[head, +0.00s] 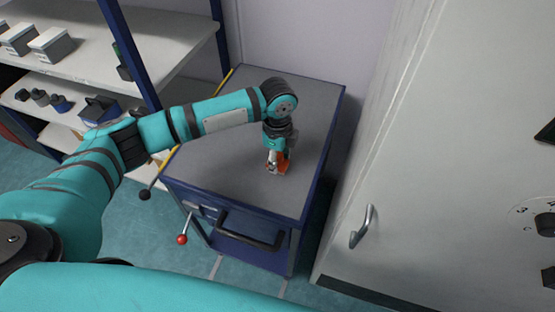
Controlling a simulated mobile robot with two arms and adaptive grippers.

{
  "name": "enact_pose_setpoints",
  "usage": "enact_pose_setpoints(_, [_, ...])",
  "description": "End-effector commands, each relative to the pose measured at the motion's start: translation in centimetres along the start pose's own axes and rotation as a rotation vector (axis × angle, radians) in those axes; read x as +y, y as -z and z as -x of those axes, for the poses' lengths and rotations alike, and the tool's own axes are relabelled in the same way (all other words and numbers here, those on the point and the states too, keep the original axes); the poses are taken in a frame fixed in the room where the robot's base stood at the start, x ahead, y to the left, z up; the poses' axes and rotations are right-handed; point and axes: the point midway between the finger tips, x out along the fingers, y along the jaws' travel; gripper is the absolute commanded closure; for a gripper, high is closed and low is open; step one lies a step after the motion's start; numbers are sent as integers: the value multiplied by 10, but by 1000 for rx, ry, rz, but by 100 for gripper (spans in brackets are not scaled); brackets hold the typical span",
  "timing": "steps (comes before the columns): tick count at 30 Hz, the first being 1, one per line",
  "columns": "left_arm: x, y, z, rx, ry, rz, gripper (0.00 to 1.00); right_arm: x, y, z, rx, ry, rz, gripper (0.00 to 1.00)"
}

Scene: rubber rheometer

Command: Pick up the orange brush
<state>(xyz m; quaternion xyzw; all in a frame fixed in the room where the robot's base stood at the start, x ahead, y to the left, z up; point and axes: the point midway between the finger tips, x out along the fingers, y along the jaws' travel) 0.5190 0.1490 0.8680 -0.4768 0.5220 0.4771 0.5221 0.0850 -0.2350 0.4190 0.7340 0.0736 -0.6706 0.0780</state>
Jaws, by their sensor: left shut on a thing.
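The orange brush (283,164) is at the middle of the grey top of a blue-framed cart (227,173). My left gripper (276,164) points down over the cart top and is shut on the brush. The gripper hides part of the brush. I cannot tell whether the brush still touches the cart top. My right gripper is not in view.
The rest of the cart top is bare. A white cabinet with a metal handle (362,227) stands close on the right. Shelves (150,35) with grey boxes (52,44) and dark parts stand at the left. A red-knobbed lever (182,239) sticks out at the cart's front.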

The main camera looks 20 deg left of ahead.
Motion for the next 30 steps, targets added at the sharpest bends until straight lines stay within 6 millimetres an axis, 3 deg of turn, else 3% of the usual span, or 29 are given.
enact_pose_setpoints(9, [-1, 1, 34, 2, 4, 0, 96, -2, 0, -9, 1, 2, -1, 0])
enact_pose_setpoints(22, [99, 49, 41, 3, 0, -6, 96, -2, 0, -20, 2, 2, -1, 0])
enact_pose_setpoints(30, [137, 67, 46, 1, -1, -1, 96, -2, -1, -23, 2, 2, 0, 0])
